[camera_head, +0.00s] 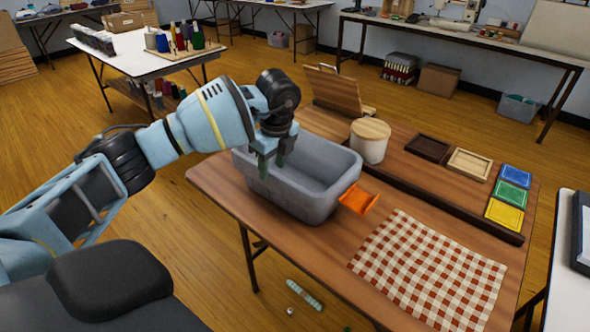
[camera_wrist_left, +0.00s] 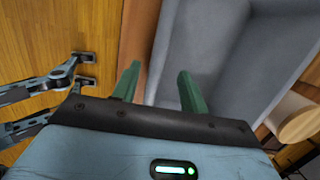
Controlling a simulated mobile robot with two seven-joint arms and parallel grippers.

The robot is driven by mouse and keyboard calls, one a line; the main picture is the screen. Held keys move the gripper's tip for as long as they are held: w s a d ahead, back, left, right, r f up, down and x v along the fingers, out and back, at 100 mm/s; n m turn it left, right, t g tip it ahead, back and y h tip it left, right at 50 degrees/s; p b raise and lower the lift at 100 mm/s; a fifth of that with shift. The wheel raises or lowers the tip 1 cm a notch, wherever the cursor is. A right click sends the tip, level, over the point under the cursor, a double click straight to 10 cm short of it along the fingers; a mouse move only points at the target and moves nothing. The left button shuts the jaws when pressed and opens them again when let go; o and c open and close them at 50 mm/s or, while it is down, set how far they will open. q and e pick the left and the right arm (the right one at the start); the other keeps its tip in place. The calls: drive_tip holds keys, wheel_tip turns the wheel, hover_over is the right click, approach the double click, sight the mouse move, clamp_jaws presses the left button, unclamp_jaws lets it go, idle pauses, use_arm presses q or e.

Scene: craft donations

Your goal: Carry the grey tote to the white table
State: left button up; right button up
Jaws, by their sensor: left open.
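The grey tote (camera_head: 318,196) stands on the brown wooden table (camera_head: 225,187), at its left end. It looks empty where I can see inside. My left gripper (camera_head: 274,165) is at the tote's left rim, pointing down, with green fingers apart. In the left wrist view the open fingers (camera_wrist_left: 158,85) are near the tote's wall (camera_wrist_left: 180,50), with the table edge and floor to the left. I cannot tell whether the fingers touch the rim. A white table (camera_head: 130,48) with spools stands at the back left. Another white-topped table (camera_head: 566,240) shows at the right edge. My right gripper is not in view.
An orange tray (camera_head: 358,199) lies right beside the tote. A checkered cloth (camera_head: 430,268), a wooden canister (camera_head: 370,140), a wooden stand (camera_head: 335,92) and several small coloured trays (camera_head: 510,197) are on the wooden table. A teal-striped item (camera_head: 305,294) lies on the floor.

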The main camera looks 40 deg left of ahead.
use_arm(q)
drive_tip(key=f, duration=0.2)
drive_tip(key=a+f, duration=0.1)
drive_tip(key=f, duration=0.1)
drive_tip(key=shift+s+f, duration=0.15)
drive_tip(key=shift+f, duration=0.1)
drive_tip(key=shift+r, duration=0.1)
clamp_jaws()
